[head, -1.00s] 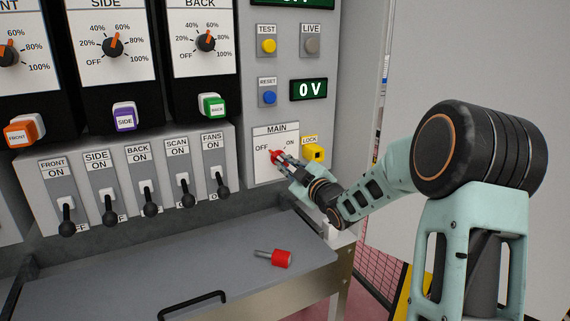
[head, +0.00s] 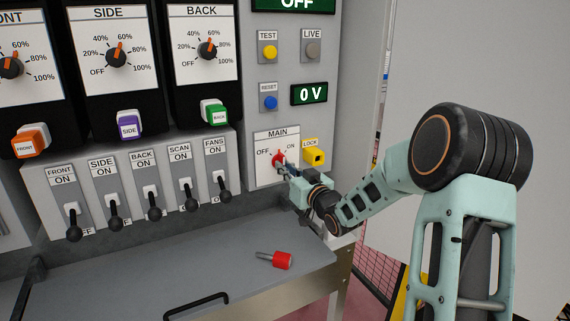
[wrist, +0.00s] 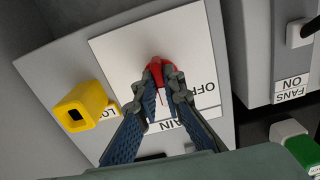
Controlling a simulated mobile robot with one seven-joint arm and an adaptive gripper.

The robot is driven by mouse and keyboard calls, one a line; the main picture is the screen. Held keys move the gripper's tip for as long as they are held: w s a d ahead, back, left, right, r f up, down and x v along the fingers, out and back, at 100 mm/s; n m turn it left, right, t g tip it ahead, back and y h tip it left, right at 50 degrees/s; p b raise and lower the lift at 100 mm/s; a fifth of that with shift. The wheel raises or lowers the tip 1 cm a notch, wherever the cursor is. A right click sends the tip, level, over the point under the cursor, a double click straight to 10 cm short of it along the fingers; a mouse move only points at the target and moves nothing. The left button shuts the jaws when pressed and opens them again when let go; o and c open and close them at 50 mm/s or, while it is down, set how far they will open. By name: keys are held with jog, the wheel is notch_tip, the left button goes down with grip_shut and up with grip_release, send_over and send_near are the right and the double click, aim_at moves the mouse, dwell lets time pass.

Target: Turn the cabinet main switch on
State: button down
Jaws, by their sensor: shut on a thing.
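The red main switch knob (head: 279,157) is on the white MAIN plate (head: 263,173), between the OFF and ON labels. Its handle looks roughly upright in the head view, though its exact angle is hard to read. My gripper (head: 284,165) reaches it from the lower right. In the wrist view the two blue-grey fingers (wrist: 163,82) are closed around the red knob (wrist: 156,68), with only a narrow gap between the tips. The fingers partly hide the knob and the ON label. The display (head: 296,4) above reads OFF.
A yellow lock (head: 314,155) sits right of the knob, close to my gripper; it also shows in the wrist view (wrist: 80,105). Several black-tipped lever switches (head: 153,213) line the left.

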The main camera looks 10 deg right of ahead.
jog(key=shift+s+a+m+p, duration=0.1)
jog(key=shift+m+p, duration=0.95)
jog(key=shift+m, duration=1.05)
jog(key=shift+a+m+p, duration=0.1)
jog(key=shift+m+p, duration=0.95)
jog(key=shift+m, duration=1.05)
jog(key=c, duration=2)
grip_release()
jog(key=shift+c, duration=0.2)
jog(key=v, duration=1.2)
